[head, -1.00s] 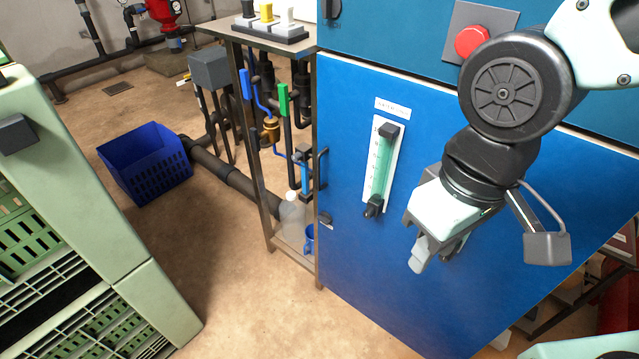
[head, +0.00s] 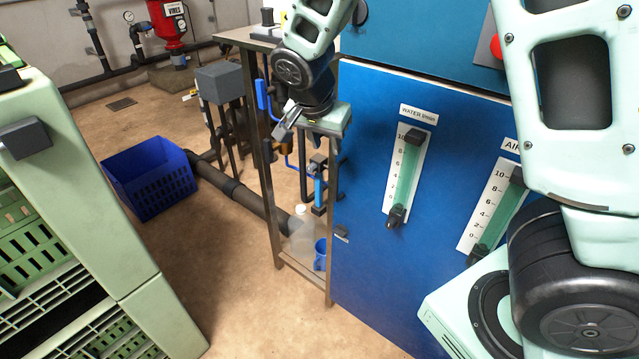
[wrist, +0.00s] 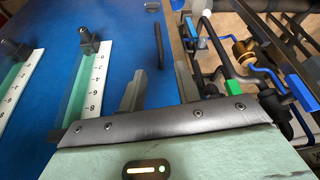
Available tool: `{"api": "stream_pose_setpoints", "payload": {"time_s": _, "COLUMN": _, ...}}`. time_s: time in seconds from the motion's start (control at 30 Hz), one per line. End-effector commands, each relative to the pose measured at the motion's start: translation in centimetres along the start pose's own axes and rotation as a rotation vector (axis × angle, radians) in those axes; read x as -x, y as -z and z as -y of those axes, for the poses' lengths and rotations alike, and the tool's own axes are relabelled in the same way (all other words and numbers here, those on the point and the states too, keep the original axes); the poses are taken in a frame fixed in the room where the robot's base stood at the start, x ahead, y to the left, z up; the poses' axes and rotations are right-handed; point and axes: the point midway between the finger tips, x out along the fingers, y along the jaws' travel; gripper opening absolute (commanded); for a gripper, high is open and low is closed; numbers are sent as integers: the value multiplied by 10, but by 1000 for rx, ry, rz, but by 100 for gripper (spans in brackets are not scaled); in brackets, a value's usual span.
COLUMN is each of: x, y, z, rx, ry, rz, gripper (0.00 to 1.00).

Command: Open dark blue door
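The dark blue door (head: 370,255) is a large flat panel, closed flush in the cabinet front, with flow gauges on its face. In the wrist view the door (wrist: 118,50) fills the left and middle. A dark bar handle (wrist: 158,45) stands near its edge, just beyond and between my fingers. My gripper (wrist: 159,75) is open and empty, with a clear gap between the two fingers. In the head view my gripper (head: 287,122) is at the door's upper left edge, in front of the pipe rack. There my wrist and gripper partly hide the door edge.
A steel pipe rack (head: 272,215) with valves, a bottle and a blue mug (head: 320,255) stands left of the door. A blue crate (head: 148,180) sits on the floor. Green crates (head: 40,270) stand at the left.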

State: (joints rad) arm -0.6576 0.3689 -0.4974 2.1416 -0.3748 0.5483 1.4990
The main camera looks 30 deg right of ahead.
Motion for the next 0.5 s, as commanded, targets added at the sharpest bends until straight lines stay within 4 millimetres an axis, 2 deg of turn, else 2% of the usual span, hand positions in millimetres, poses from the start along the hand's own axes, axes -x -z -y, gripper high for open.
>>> {"api": "stream_pose_setpoints", "payload": {"time_s": 0.5, "x": -102, "y": -1, "z": -2, "rx": 2, "ry": -6, "rz": 3, "gripper": 32}}
